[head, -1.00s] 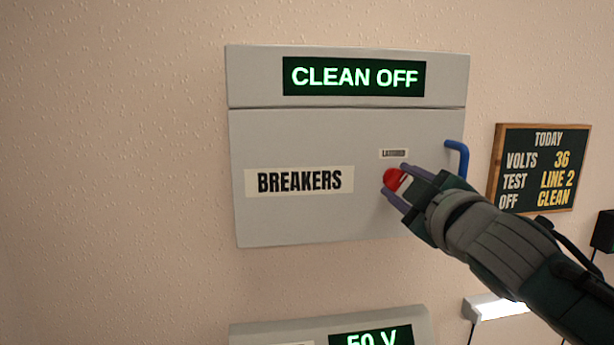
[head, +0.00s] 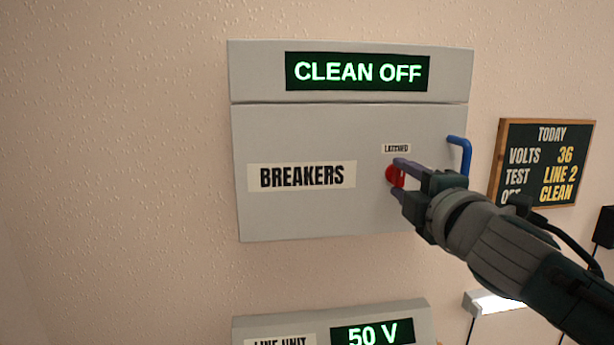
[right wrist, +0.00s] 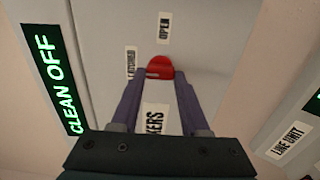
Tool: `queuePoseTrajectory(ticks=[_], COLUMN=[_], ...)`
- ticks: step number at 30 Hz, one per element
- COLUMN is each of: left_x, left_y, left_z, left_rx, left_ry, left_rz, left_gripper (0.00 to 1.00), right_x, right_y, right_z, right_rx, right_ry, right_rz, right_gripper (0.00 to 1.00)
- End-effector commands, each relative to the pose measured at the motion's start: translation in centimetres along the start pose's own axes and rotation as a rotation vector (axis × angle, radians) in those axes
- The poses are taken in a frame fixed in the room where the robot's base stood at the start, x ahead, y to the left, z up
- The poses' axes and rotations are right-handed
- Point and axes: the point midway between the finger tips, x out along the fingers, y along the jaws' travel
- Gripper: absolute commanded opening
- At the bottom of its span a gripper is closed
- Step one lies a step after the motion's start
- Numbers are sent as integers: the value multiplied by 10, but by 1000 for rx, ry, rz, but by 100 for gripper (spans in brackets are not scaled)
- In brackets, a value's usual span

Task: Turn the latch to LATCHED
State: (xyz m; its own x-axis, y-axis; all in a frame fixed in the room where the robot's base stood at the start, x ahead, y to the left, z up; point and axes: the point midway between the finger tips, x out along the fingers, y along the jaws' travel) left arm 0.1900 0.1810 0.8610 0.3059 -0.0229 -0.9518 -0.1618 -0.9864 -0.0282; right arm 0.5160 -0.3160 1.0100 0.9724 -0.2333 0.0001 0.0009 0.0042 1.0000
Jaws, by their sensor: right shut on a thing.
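The red latch knob (head: 393,176) is on the front of the grey breakers panel (head: 300,220). My right gripper (head: 399,178) is shut on this knob, with one purple finger above and one below in the head view. In the right wrist view the knob (right wrist: 159,67) sits between the fingertips (right wrist: 160,73). The LATCHED label (head: 397,148) is just above the knob; the OPEN label (right wrist: 164,27) shows in the right wrist view. Fingers partly cover the knob, so its exact pointing is hard to tell. My left gripper is not in view.
A blue handle (head: 462,153) stands out at the panel's right edge, close above my right gripper. A display (head: 357,72) reads CLEAN OFF. A chalkboard (head: 543,162) hangs at right. A line unit (head: 330,325) showing 50 V is below.

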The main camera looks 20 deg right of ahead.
Motion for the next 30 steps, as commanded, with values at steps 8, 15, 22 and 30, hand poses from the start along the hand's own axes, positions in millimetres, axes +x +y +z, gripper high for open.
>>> queuePoseTrajectory(ticks=[8,15,22,30], left_x=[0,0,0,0], left_y=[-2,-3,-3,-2], left_z=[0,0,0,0], left_rx=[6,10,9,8], left_ry=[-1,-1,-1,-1], left_rz=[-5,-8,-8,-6], left_gripper=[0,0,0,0], right_x=[0,0,0,-1], right_y=[0,0,0,0], right_z=[0,0,0,0], right_rx=[-13,-12,-11,-11], right_ry=[1,1,0,0], right_rz=[0,0,0,0], right_gripper=[0,48,74,75])
